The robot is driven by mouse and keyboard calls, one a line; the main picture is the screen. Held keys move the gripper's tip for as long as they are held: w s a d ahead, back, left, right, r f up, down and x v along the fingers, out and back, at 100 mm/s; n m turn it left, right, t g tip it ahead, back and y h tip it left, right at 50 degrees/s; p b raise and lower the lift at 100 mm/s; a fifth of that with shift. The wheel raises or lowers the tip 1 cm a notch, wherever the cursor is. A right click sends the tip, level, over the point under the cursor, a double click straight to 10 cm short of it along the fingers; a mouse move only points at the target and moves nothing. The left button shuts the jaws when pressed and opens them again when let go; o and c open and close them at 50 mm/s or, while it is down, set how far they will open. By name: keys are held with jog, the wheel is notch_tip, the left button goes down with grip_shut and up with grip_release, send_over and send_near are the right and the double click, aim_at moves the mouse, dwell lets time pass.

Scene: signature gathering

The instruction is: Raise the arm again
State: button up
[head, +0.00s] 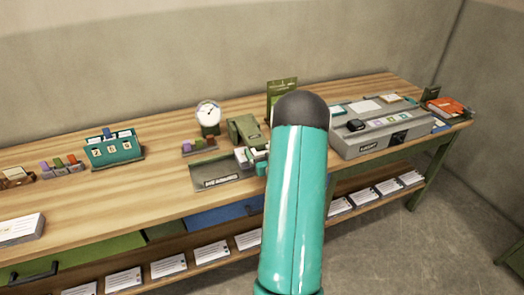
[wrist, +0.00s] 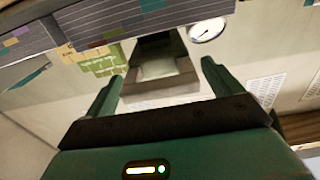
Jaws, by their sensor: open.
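My teal arm link (head: 294,210) rises through the middle of the head view and ends in a dark rounded joint. It hides part of the table behind it. My gripper (wrist: 158,78) shows in the wrist view with its two green fingers spread apart. Nothing is held between them. A dark device with a pale lower part shows beyond the fingers, apart from them as far as I can tell. In the head view my fingers are hidden or too small to make out.
The wooden table (head: 160,188) carries a round white dial (head: 208,114), a teal number holder (head: 115,150), a dark tray (head: 222,172), a grey machine (head: 378,137) and orange books (head: 446,107). Paper stacks (head: 168,266) line the shelf below. Open floor lies at right.

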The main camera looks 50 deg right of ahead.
jog(key=shift+w+d, duration=0.1)
jog(key=shift+w, duration=0.15)
jog(key=shift+c, duration=0.2)
